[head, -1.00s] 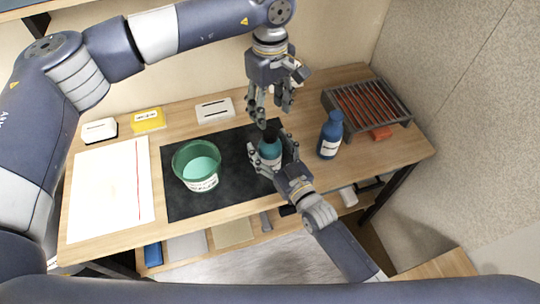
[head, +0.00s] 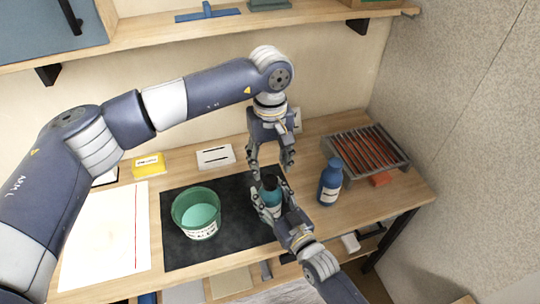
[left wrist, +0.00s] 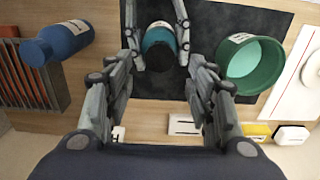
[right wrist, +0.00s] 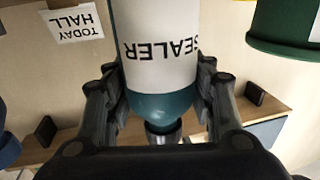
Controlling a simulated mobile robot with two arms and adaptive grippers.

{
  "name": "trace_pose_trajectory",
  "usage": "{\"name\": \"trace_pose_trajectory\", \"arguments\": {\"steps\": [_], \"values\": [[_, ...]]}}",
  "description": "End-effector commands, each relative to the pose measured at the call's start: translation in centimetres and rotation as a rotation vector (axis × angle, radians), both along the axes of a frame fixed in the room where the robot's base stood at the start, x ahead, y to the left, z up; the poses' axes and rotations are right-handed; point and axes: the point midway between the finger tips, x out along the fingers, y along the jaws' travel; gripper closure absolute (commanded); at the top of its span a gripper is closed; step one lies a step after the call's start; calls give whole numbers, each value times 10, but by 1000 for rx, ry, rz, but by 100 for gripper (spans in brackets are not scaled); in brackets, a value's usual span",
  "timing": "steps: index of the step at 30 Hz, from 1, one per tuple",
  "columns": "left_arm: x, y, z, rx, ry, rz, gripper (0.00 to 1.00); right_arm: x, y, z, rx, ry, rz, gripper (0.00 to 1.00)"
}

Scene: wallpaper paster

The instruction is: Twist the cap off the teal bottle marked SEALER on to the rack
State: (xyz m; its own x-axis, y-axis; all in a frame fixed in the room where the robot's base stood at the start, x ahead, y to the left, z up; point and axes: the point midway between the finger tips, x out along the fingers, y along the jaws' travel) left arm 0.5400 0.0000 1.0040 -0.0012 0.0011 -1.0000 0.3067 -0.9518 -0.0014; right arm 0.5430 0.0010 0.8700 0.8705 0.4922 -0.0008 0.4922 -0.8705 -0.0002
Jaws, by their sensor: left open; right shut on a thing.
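The teal bottle (head: 273,203) with a white label and dark cap (head: 269,182) stands upright over the black mat. My right gripper (head: 272,211) is shut around its body. In the right wrist view the bottle (right wrist: 160,104) shows the word SEALER upside down. My left gripper (head: 271,167) is open just above the cap, its fingers pointing down; I cannot tell whether they touch it. In the left wrist view the bottle (left wrist: 160,38) shows between the fingers. The slatted rack (head: 388,145) with reddish bars stands at the right back of the bench.
A blue bottle (head: 329,185) stands between the teal bottle and the rack, with a red block (head: 381,180) near it. A green pot (head: 197,224) stands on the black mat (head: 225,247). White paper (head: 105,235) lies at left. A shelf (head: 160,38) runs above.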

Motion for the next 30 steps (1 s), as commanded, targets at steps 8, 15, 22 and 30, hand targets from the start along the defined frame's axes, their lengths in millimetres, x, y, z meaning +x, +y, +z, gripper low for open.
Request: {"name": "trace_pose_trajectory", "arguments": {"steps": [8,15,22,30], "values": [[0,0,-43,0,2,2,50,1,0,1,0,-2,-1,100],[0,0,-59,-1,-1,2,50,1,0,1,1,-3,-1,100],[0,0,-60,-1,-1,2,50,1,0,1,1,-3,-1,100],[0,0,-60,0,0,3,96,1,0,1,1,-3,-1,100]]}}
